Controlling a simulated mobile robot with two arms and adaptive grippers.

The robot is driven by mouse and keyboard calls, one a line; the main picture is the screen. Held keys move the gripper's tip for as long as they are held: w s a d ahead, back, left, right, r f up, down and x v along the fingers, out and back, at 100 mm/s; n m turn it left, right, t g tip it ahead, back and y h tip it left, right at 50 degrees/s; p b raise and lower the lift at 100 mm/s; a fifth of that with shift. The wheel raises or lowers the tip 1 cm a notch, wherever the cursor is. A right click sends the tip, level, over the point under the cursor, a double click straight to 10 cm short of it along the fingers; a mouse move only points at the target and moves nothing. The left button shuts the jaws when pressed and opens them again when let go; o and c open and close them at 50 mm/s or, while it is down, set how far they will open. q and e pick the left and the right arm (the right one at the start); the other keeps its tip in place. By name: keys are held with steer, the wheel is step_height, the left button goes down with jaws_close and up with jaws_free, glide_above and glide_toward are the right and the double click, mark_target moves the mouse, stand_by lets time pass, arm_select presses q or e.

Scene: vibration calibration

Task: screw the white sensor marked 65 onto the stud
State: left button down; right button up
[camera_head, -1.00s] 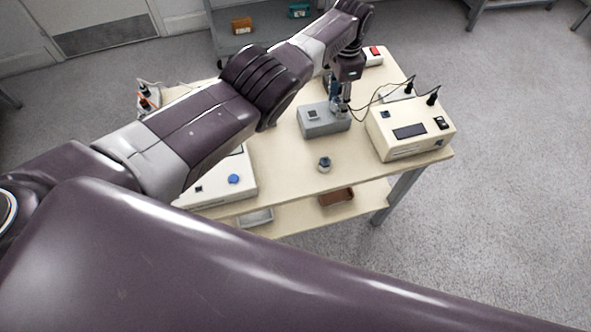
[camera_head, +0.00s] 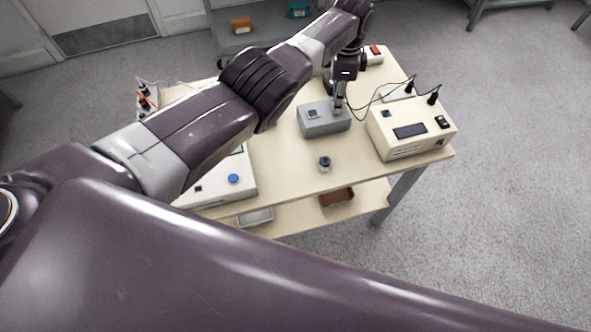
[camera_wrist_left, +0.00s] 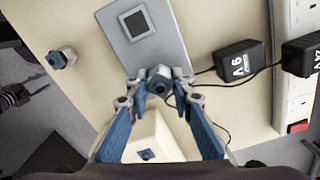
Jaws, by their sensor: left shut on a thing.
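My left gripper (camera_head: 338,108) points down at the right end of the grey box (camera_head: 318,127). In the left wrist view the gripper (camera_wrist_left: 160,80) has its blue fingers closed on a small grey-blue hexagonal piece with a dark round centre (camera_wrist_left: 159,88), at the edge of the grey box (camera_wrist_left: 172,45). No white body or mark 65 is readable on it. The stud is hidden, so I cannot tell whether the piece touches it. Another small blue-topped sensor (camera_head: 324,163) stands free on the table; it also shows in the left wrist view (camera_wrist_left: 62,58). My right gripper is not in view.
A cream instrument with a display (camera_head: 410,131) stands right of the grey box, with cables behind. A cream box with a blue button (camera_head: 220,184) is at the front left. The table (camera_head: 293,177) is clear around the free sensor.

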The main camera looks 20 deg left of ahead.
arm_select(q)
steer(key=shift+s, duration=0.1)
steer(key=m, duration=0.4)
stand_by(0.4)
steer(key=shift+f+m, duration=0.1)
steer(key=shift+m, duration=0.3)
steer(key=m, duration=0.3)
steer(key=shift+m, duration=0.3)
steer(key=shift+m+b, duration=0.35)
steer(key=shift+m, duration=1.45)
